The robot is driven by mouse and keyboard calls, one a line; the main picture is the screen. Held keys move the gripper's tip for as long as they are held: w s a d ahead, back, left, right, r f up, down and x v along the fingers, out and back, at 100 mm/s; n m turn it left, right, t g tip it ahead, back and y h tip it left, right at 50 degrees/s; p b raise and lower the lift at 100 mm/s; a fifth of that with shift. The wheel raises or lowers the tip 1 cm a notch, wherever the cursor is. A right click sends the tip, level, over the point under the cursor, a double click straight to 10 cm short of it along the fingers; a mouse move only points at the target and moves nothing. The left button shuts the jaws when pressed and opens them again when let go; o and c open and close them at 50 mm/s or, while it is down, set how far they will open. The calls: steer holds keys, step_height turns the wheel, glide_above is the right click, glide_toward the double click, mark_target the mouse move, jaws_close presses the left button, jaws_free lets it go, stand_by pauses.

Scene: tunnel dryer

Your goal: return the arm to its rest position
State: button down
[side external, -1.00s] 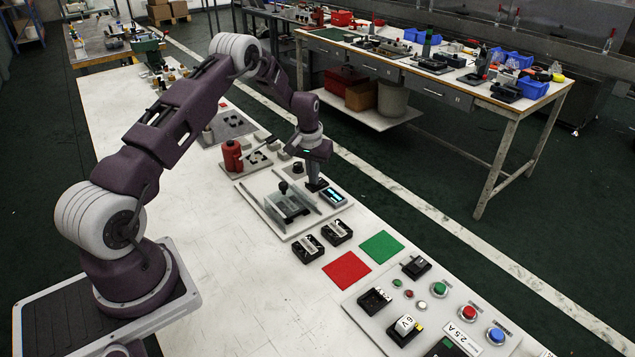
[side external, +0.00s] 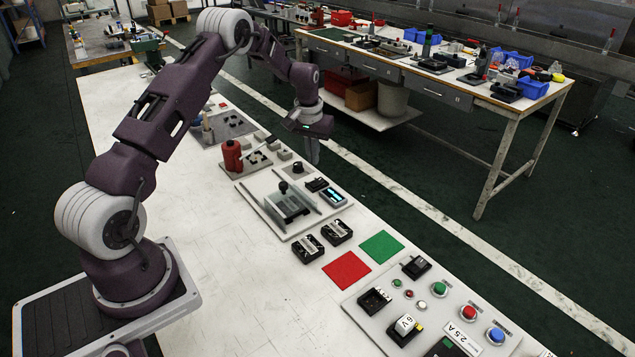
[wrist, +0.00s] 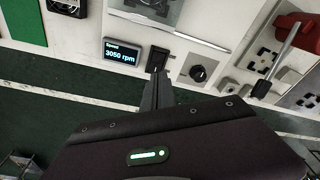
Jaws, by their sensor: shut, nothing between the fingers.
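My arm reaches over the white workbench (side external: 215,265), and my gripper (side external: 313,158) hangs above its far edge. The gripper also shows in the wrist view (wrist: 158,80), with its fingers together and nothing between them. In the side view it is clear of the tunnel dryer panel (side external: 272,222), up and beyond it. The panel bears a display (side external: 333,196), a black switch (side external: 316,184) and a black knob (side external: 297,167). In the wrist view the display (wrist: 121,52) reads "Speed 3050 rpm". The switch (wrist: 158,59) appears just beyond the fingertips.
A red bottle-shaped object (side external: 232,156) stands left of the panel. Red (side external: 347,268) and green (side external: 382,246) squares lie to the right, near a button board (side external: 440,310). A second table (side external: 440,80) with tools and blue bins stands behind, across an aisle.

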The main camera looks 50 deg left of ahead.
steer(key=s+d+r+m+t, duration=0.1)
steer(key=s+d+r, duration=0.2)
steer(key=d+r, duration=0.35)
steer(key=s+d+r+m, duration=0.1)
steer(key=s+d+r, duration=0.3)
steer(key=r, duration=0.5)
steer(key=s+d+r+m+t, duration=0.1)
steer(key=s+d+r, duration=0.2)
steer(key=d+r, duration=0.3)
steer(key=s+d+r+m+t, duration=0.1)
steer(key=s+d, duration=0.3)
steer(key=s, duration=0.8)
steer(key=s+d+r+m+t, duration=0.1)
steer(key=s+d, duration=0.4)
steer(key=s, duration=0.7)
steer(key=shift+s+d+r+m+h, duration=0.3)
steer(key=shift+s+r+m+h, duration=0.15)
steer(key=shift+r, duration=0.2)
